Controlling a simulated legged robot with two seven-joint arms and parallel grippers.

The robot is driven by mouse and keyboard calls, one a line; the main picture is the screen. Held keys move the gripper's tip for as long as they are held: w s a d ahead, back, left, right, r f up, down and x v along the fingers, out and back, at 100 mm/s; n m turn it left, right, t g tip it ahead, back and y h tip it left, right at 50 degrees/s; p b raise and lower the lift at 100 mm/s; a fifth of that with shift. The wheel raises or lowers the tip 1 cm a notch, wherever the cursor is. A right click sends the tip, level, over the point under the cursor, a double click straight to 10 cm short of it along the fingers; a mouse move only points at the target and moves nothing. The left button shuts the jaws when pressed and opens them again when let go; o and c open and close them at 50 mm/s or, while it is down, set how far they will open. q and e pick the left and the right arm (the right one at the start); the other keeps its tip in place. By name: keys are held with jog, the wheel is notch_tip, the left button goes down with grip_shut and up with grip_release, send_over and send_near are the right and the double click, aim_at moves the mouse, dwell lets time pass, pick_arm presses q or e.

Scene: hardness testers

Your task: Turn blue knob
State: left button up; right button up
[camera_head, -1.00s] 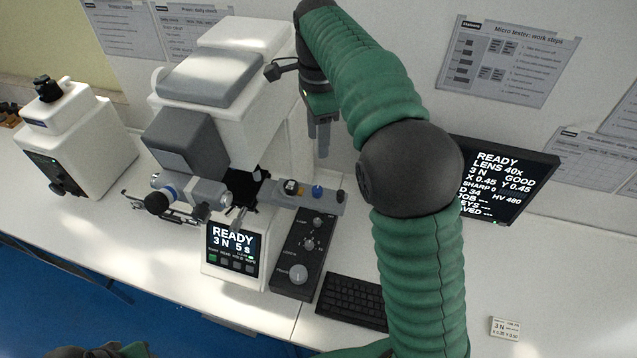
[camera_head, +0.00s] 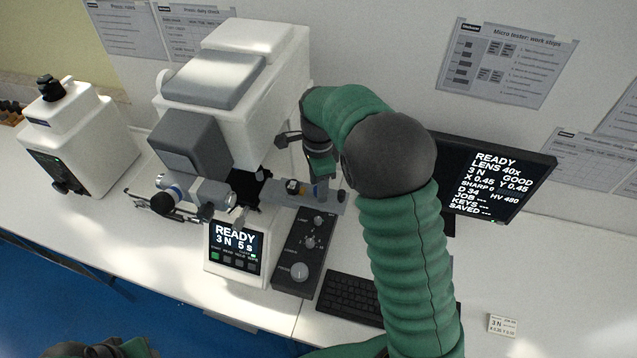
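The hardness tester (camera_head: 258,60) is a white and grey machine with a grey bar (camera_head: 275,187) reaching out to the right from its stage. In the earlier frame the blue knob stands on this bar near its right end. It is now hidden by my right gripper (camera_head: 322,192), which comes down from above at that spot. Its fingertips are low at the bar, and I cannot tell whether they touch or hold the knob, or how far apart they are. My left gripper is not in view.
A control box (camera_head: 303,252) with grey dials stands in front of the bar, beside a lit display (camera_head: 236,240). A keyboard (camera_head: 350,296) and a monitor (camera_head: 500,185) are to the right. A second white device (camera_head: 85,140) stands at the left. The bench's right front is mostly clear.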

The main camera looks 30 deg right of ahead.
jog(key=shift+a, duration=0.1)
jog(key=c, duration=0.5)
grip_shut()
jog(key=shift+n, duration=0.3)
jog(key=n+p, duration=0.1)
jog(key=n, duration=0.3)
jog(key=shift+r+n, duration=0.15)
jog(key=shift+n, duration=0.15)
jog(key=n+p, duration=0.1)
jog(key=n, duration=0.5)
jog(key=shift+w, duration=0.1)
jog(key=n+p, duration=0.1)
jog(key=n, duration=0.4)
jog(key=shift+n, duration=0.3)
jog(key=n, duration=0.6)
jog(key=shift+w+p, duration=0.1)
jog(key=shift+p, duration=0.25)
